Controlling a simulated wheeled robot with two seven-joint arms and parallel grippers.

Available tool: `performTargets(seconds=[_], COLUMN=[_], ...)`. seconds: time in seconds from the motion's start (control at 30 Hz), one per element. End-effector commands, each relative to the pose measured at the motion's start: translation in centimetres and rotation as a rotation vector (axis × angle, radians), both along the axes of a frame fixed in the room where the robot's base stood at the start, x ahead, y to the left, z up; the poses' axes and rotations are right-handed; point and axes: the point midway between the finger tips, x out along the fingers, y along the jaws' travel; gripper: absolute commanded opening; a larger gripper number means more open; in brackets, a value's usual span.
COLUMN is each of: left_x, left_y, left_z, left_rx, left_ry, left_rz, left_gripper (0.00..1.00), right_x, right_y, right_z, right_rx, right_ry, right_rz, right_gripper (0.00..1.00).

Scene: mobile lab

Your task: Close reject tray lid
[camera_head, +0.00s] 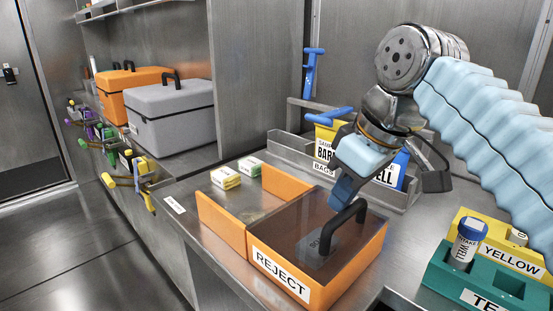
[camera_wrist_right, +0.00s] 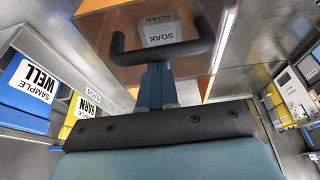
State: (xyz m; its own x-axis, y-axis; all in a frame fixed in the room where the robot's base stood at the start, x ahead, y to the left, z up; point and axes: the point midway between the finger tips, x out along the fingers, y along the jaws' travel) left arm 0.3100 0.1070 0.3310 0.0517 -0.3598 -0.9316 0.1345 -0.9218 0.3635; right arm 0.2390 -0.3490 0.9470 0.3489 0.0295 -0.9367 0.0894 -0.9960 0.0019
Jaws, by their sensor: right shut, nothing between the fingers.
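The orange reject tray (camera_head: 312,287) sits on the steel counter with a REJECT label on its front. A dark see-through lid (camera_head: 290,222) with a black bar handle (camera_head: 350,222) lies over its right part. A SOAK-labelled item (camera_head: 318,246) shows through the lid. My right gripper (camera_head: 341,193) is shut and empty, its blue fingers pointing down close beside the handle. In the right wrist view the handle (camera_wrist_right: 162,52) lies just ahead of the fingers (camera_wrist_right: 158,85); I cannot tell whether they touch. My left gripper is not in view.
Orange panels (camera_head: 222,226) stand left of the lid. A grey rack (camera_head: 290,148) with sample bag bins stands behind the gripper. A green rack (camera_head: 450,278) and a yellow rack (camera_head: 507,252) with tubes stand at right.

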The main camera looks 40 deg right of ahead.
Motion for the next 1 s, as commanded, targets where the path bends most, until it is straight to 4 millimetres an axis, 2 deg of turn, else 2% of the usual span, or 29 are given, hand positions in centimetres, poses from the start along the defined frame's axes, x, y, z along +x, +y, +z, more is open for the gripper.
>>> performTargets(seconds=[0.03,0.13,0.3,0.5,0.63,0.8,1.0], left_x=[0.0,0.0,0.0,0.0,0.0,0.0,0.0], left_y=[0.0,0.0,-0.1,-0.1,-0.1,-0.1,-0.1], left_z=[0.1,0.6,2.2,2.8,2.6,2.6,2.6], left_rx=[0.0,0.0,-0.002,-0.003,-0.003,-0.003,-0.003], left_ry=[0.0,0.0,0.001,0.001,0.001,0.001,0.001], left_rz=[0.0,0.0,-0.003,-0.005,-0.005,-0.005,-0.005], left_gripper=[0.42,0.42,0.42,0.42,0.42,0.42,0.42], right_x=[-0.3,0.5,3.7,1.9,1.1,0.4,0.3], right_y=[-0.1,-0.3,-0.6,-0.8,-0.8,-0.9,-0.9], right_z=[-0.1,0.2,1.1,5.9,8.1,9.7,10.1], right_rx=[-0.001,0.0,0.001,-0.002,0.0,0.0,0.0], right_ry=[0.016,0.016,0.011,0.001,0.001,0.004,0.004], right_rz=[-0.005,-0.004,0.002,-0.001,0.0,0.0,0.0], right_gripper=[0.0,0.0,0.0,0.0,0.0,0.0,0.0])
